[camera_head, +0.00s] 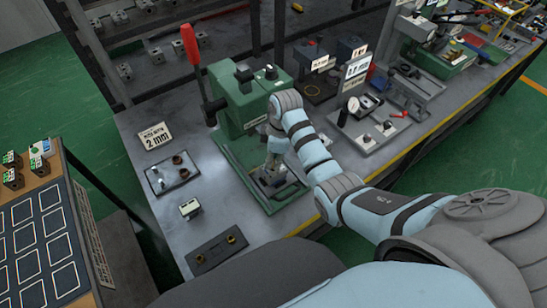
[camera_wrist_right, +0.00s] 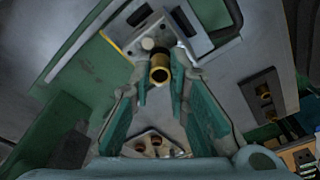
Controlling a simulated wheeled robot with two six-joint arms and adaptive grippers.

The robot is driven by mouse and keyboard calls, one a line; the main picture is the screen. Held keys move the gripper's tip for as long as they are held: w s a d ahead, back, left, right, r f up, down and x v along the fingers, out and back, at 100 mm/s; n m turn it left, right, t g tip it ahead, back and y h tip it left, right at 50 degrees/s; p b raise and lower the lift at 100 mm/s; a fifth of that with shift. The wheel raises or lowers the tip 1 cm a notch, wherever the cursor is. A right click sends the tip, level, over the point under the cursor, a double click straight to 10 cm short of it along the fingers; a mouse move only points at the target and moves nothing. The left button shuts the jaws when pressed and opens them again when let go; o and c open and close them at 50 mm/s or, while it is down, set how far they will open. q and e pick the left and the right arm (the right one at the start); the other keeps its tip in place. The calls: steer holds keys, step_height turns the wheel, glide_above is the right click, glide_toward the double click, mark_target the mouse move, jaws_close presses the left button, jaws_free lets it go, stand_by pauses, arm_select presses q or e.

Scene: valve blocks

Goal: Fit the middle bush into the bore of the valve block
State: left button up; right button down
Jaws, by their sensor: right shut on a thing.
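My right gripper (camera_head: 270,168) is low over the base of the green press (camera_head: 250,100). In the right wrist view its two fingers (camera_wrist_right: 160,82) are closed on a brass-coloured bush (camera_wrist_right: 160,69), whose open end faces the camera. In the head view the fingers hide the bush. My left gripper does not show.

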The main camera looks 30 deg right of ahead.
steer(key=shift+r+p, duration=0.1)
steer(key=shift+p, duration=0.3)
steer(key=shift+f, duration=0.75)
stand_by(0.4)
steer(key=c, duration=1.5)
jaws_free()
steer(key=shift+o, duration=0.2)
step_height(320, 180, up, 8)
steer(key=shift+s+d+f, duration=0.2)
steer(key=shift+s+d, duration=0.1)
steer(key=shift+d, duration=0.05)
